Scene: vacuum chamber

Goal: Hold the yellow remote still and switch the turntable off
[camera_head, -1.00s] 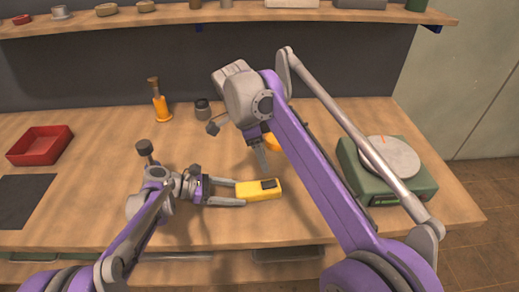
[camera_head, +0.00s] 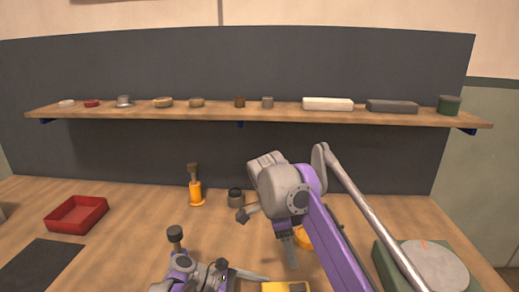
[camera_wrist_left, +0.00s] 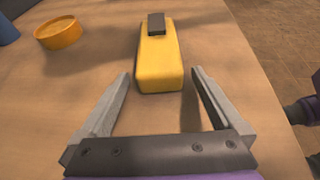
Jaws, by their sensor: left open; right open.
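The yellow remote (camera_head: 284,287) lies on the bench at the bottom edge of the head view, mostly cut off. In the left wrist view the yellow remote (camera_wrist_left: 159,62) lies lengthwise with a dark block on its far end. My left gripper (camera_wrist_left: 160,82) is open, its fingers on either side of the remote's near end, with gaps and no contact visible. My right gripper (camera_head: 289,255) points down above the bench, behind the remote; its fingers look close together from this side. The turntable (camera_head: 436,265), a grey disc with an orange mark on a green base, is at the lower right.
An orange round object (camera_head: 304,238) sits partly behind my right arm. An orange-based stamp-like object (camera_head: 196,188) and a dark jar (camera_head: 236,197) stand further back. A red tray (camera_head: 77,215) and dark mat (camera_head: 42,268) are at left. A shelf (camera_head: 290,116) with small items runs behind.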

